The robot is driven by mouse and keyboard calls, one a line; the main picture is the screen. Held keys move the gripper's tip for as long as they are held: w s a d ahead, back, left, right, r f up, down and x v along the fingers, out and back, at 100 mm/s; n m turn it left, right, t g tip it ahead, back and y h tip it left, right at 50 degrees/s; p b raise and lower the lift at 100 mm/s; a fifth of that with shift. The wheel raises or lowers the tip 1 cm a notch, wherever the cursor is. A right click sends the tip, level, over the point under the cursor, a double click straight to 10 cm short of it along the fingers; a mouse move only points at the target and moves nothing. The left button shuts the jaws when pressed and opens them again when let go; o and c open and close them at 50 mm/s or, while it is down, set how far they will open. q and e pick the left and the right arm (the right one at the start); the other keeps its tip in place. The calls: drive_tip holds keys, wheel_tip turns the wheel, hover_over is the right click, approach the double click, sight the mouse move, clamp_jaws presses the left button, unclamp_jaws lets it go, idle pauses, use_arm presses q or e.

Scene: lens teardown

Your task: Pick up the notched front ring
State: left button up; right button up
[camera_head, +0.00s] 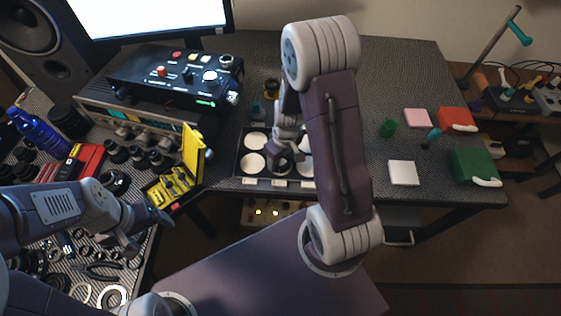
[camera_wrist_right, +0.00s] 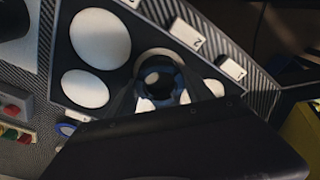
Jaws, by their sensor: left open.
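A dark round ring-like part (camera_wrist_right: 160,78) lies between the fingers of my right gripper (camera_wrist_right: 162,88) in the right wrist view. No notches can be made out on it, so I cannot tell whether it is the notched front ring. In the head view my right gripper (camera_head: 287,155) is low over the front of a dark tray (camera_head: 240,160) with white round pads. Whether its fingers touch the part is unclear. My left gripper (camera_head: 147,228) is open and empty, above the left table near a yellow case. Several dark rings and small parts lie on that table.
The yellow case (camera_head: 193,152) stands open left of the tray. A control box (camera_head: 175,72) sits behind it. A white block (camera_head: 403,173), a green block (camera_head: 474,166) and a red block (camera_head: 457,119) lie at the right. Numbered white tags (camera_wrist_right: 188,34) line the tray's edge.

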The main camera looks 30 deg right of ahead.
drive_tip(key=c, duration=0.5)
drive_tip(key=shift+c, duration=0.3)
